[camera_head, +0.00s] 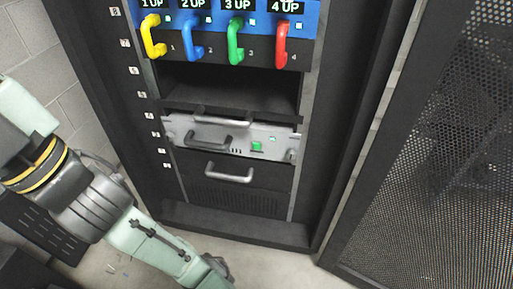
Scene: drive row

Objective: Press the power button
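My arm reaches in from the left and runs down to the bottom edge, left of and in front of the rack. My gripper is not visible, and the arm's far end is cut off by the bottom of the picture.
Above is a blue panel with yellow (151,37), blue (191,39), green (235,41) and red (282,44) handles, labelled 1 UP to 4 UP. Dark handles (208,141) and a silver drawer handle (229,175) stick out. A perforated door (435,150) stands open at right.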

